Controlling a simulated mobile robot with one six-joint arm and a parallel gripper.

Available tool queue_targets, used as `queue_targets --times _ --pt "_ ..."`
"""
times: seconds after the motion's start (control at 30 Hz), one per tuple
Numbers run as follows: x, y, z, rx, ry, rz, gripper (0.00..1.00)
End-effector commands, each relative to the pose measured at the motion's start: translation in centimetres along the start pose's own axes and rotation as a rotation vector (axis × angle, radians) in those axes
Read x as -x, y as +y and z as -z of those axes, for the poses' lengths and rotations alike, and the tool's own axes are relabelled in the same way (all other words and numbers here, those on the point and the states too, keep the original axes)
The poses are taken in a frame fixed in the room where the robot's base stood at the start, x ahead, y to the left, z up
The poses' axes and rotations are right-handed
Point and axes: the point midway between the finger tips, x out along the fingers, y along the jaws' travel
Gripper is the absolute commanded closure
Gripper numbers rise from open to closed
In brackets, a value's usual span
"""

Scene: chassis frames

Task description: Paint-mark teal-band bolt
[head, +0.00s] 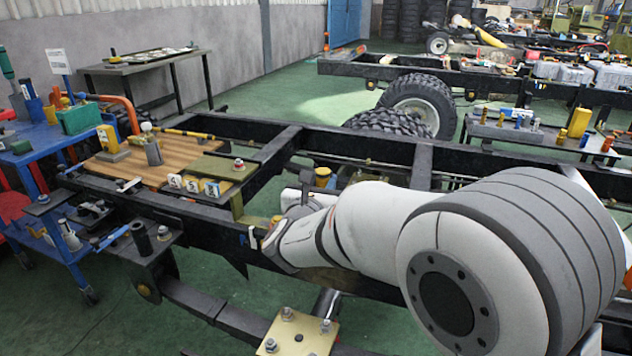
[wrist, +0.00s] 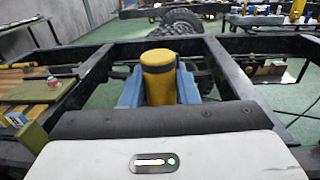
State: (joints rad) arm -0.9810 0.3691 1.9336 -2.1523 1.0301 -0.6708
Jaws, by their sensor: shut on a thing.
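In the wrist view my gripper (wrist: 159,88) has its two blue-grey fingers shut around a yellow cylinder (wrist: 159,62), which stands upright between them with a dark ring below its top. In the head view my arm hides most of the gripper; a bit of yellow (head: 322,172) shows behind the wrist. A bolt (head: 239,163) with a washer stands on an olive plate (head: 210,167) left of the gripper; it also shows in the wrist view (wrist: 52,82). Several bolts stand on a gold plate (head: 300,333) at the front. I cannot make out a teal band on any bolt.
Black chassis rails (head: 345,150) run around my arm. Number cards (head: 193,184) stand in front of the olive plate. A wooden board (head: 130,165) and a blue tool cart (head: 50,170) are at left. A grey bench (head: 510,130) with bottles stands behind at right.

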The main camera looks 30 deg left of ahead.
Motion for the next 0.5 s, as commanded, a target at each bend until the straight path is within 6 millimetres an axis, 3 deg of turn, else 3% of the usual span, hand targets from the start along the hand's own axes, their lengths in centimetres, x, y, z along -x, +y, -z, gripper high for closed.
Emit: queue_targets --times 0.5 --pt "0.0 -0.02 0.38 0.0 0.0 0.0 0.95"
